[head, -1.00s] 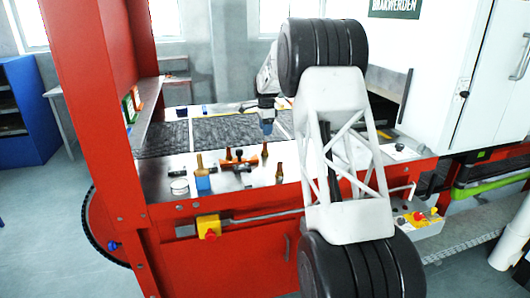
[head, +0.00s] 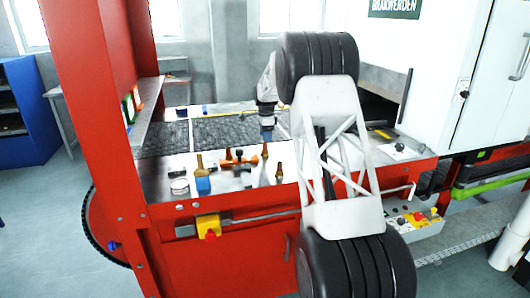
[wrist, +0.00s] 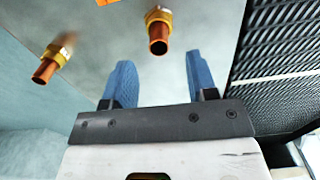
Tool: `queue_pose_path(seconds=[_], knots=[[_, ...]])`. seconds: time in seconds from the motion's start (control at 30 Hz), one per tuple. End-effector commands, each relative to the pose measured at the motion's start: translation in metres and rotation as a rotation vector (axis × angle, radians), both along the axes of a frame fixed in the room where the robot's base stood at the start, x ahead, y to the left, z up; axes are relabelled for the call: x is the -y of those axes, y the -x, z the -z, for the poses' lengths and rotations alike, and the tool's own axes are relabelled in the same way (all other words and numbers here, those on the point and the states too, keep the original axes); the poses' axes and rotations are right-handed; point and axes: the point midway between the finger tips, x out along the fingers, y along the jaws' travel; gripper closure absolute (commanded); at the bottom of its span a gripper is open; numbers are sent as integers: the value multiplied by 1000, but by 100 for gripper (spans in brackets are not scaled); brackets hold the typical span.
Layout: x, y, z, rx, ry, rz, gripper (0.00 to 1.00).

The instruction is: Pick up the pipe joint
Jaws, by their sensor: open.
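An orange and dark branched piece (head: 238,158), which looks like the pipe joint, lies on the metal ledge in front of the mesh belt in the head view. Only an orange edge (wrist: 107,2), probably of this piece, shows at the top of the wrist view. My gripper (head: 267,134) is above the ledge near the belt, to the right of and beyond the piece. In the wrist view my gripper (wrist: 160,76) has its two blue fingers apart with nothing between them.
Brass-coloured fittings stand nearby: one at front right (head: 279,172), one near my gripper (head: 265,151), one behind a blue block (head: 203,184). A round white tin (head: 180,187) sits at left. The mesh belt (head: 218,132) lies behind; a red post (head: 95,90) rises at left.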

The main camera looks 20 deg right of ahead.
Motion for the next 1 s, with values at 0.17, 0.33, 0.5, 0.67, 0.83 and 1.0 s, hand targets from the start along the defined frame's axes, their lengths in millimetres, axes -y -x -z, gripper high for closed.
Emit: queue_pose_path(seconds=[0.17, 0.33, 0.5, 0.67, 0.83, 1.0], knots=[[0, 0, 1, 1, 0, 0, 47], [0, 0, 2, 0, 0, 0, 47], [-1, 0, 10, -1, 0, 0, 47], [-2, 1, 27, -2, 0, 0, 47], [-2, 1, 45, -1, 0, 0, 47], [-2, 0, 53, 1, 0, 0, 47]])
